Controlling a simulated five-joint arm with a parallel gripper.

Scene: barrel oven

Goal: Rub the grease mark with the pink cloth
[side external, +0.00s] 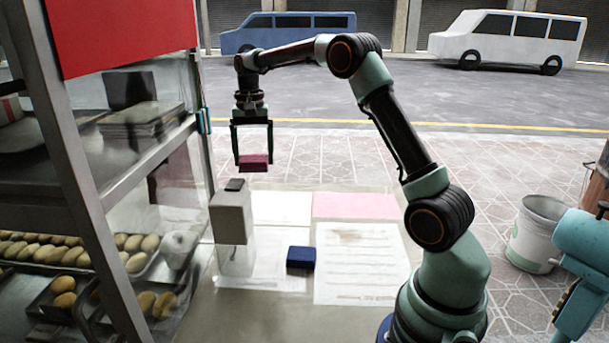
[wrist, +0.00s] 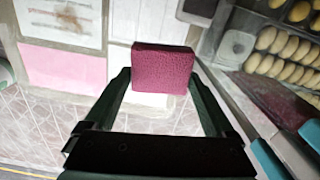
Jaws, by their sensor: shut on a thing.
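The pink cloth (side external: 254,163) is a folded, dark pink block. My gripper (side external: 252,155) is shut on it and holds it in the air above the far left part of the counter. In the wrist view the cloth (wrist: 163,68) sits between the two fingers, with its textured face showing. A faint brownish smudge (side external: 346,236), which looks like the grease mark, lies on the upper part of a white printed sheet (side external: 361,283). The smudge also shows in the wrist view (wrist: 70,17) at the top left. The cloth is well apart from it.
A grey box (side external: 231,220) with a small dark piece on top stands below and left of my gripper. A dark blue block (side external: 301,257) lies beside the printed sheet. A pink sheet (side external: 354,205) lies behind it. A glass cabinet with buns (side external: 60,252) borders the left.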

